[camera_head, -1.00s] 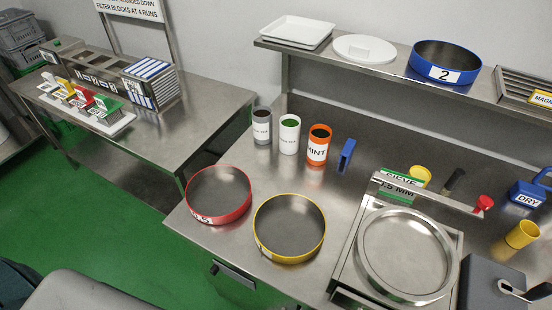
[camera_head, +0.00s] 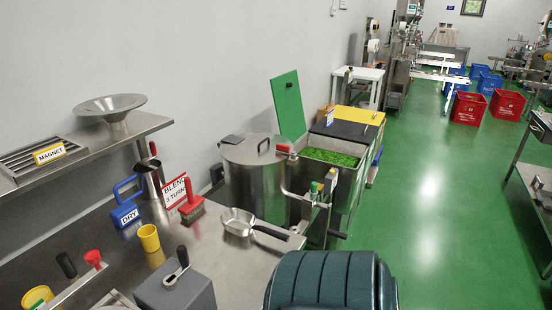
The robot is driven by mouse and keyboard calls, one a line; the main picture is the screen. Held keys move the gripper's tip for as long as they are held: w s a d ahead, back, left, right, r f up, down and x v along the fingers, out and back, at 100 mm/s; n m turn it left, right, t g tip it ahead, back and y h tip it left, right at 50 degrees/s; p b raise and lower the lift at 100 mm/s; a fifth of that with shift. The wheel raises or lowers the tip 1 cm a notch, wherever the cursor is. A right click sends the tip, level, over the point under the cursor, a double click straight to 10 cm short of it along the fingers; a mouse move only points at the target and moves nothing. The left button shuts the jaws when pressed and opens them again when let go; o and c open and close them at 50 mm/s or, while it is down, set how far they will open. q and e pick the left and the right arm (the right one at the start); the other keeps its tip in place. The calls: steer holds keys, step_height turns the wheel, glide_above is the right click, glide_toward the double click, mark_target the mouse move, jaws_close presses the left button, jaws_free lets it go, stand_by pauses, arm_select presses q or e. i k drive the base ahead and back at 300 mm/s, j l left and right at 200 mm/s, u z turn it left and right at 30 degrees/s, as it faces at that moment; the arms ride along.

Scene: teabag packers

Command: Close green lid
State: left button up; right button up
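The green lid (camera_head: 287,106) stands open, raised and leaning back toward the wall. It belongs to a steel bin (camera_head: 305,178) whose green contents (camera_head: 331,157) are exposed. Beside it are a closed black lid (camera_head: 343,132) and a closed yellow lid (camera_head: 357,115). Neither of my grippers shows in the view, so their state is hidden.
A steel drum with a lid (camera_head: 258,150) stands left of the bin. The bench in front holds a metal scoop (camera_head: 238,220), a red brush (camera_head: 191,205) and a yellow cup (camera_head: 149,238). Green floor (camera_head: 420,200) is free on the right. Red crates (camera_head: 468,108) stand far back.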

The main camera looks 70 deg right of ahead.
mark_target(285, 87)
steer(key=k+z, duration=0.3)
steer(key=k+l+z, duration=0.25)
steer(key=l+z, duration=0.15)
steer(key=z, duration=0.3)
steer(key=i+l+z, duration=0.1)
steer(key=z, duration=0.35)
steer(key=i+l+z, duration=0.1)
steer(key=z, duration=0.35)
steer(key=i+l+z, duration=0.1)
steer(key=z, duration=0.35)
steer(key=i+l, duration=0.2)
steer(key=i, duration=0.15)
steer(key=i+l, duration=0.35)
steer(key=l, duration=0.25)
steer(key=i+l, duration=0.15)
steer(key=l, duration=0.15)
steer(key=i+l, duration=0.1)
steer(key=l, duration=0.25)
steer(key=i+l, duration=0.1)
steer(key=l, duration=0.2)
